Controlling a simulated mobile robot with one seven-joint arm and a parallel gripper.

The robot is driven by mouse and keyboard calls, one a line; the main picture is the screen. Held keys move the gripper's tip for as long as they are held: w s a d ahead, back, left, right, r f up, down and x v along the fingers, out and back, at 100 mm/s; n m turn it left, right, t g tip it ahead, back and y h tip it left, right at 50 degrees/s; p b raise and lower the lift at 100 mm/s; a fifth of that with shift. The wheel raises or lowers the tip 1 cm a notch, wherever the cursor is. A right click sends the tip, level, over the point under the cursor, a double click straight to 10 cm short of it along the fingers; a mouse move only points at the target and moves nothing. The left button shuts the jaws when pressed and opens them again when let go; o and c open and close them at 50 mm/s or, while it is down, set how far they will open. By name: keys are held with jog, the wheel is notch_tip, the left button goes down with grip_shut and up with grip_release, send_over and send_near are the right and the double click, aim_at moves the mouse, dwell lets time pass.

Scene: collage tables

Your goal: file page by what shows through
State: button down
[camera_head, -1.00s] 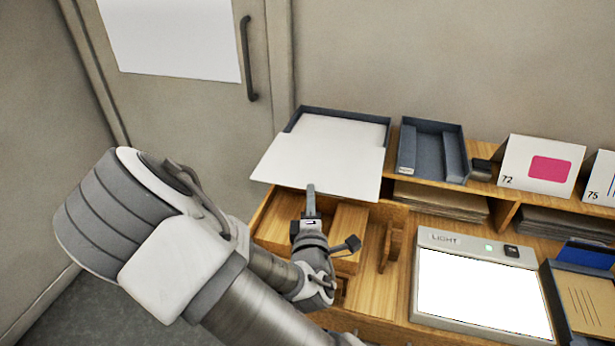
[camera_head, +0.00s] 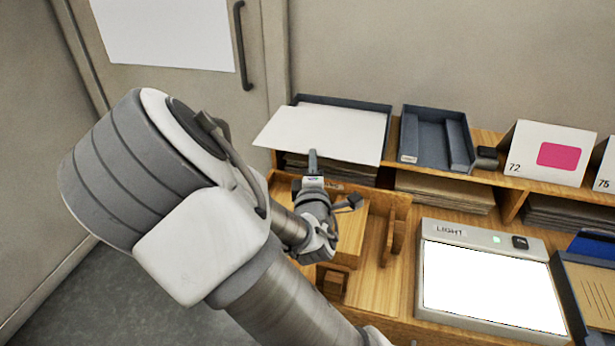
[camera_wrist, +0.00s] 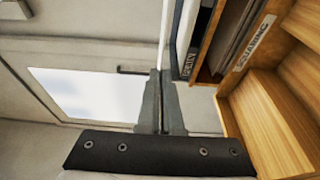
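The white page (camera_head: 325,133) lies over the back-left dark grey tray (camera_head: 345,101) in the head view and overhangs its front and left. My gripper (camera_head: 313,152) is at the page's front edge. In the wrist view my gripper (camera_wrist: 162,80) has its two fingers close together on the page, seen edge-on as a thin white strip (camera_wrist: 164,38). The light panel (camera_head: 455,232), marked LIGHT, is lit with a green lamp. A second grey tray (camera_head: 434,140) looks empty. A card marked 72 (camera_head: 522,147) bears a pink shape; a card marked 75 (camera_head: 606,160) is cut off.
A wooden box with dividers (camera_head: 386,238) stands below my gripper; its label (camera_wrist: 252,43) reads SQUARING in the wrist view. Stacks of paper (camera_head: 445,190) fill the shelf slots under the trays. A dark tray with a brown folder (camera_head: 590,290) is at the right.

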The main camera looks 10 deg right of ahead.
aim_at(328, 126)
jog(key=w+d, duration=0.2)
jog(key=w, duration=0.2)
jog(key=w+d, duration=0.2)
jog(key=w, duration=0.3)
jog(key=w+d+b, duration=0.1)
jog(key=w, duration=0.3)
jog(key=shift+w+d, duration=0.4)
jog(key=shift+w+d+f+b, duration=0.1)
jog(key=shift+w+f+b, duration=0.1)
jog(key=shift+f+b, duration=0.45)
jog(key=shift+w+d+f+b, duration=0.1)
jog(key=shift+w+f+b, duration=0.05)
jog(key=shift+f+b, duration=0.45)
jog(key=shift+a+f+b, duration=0.1)
jog(key=shift+f+b, duration=0.8)
jog(key=c, duration=1)
grip_release()
jog(key=shift+s, duration=0.15)
jog(key=s+a+p, duration=0.1)
jog(key=s+a, duration=0.1)
jog(key=s, duration=1.5)
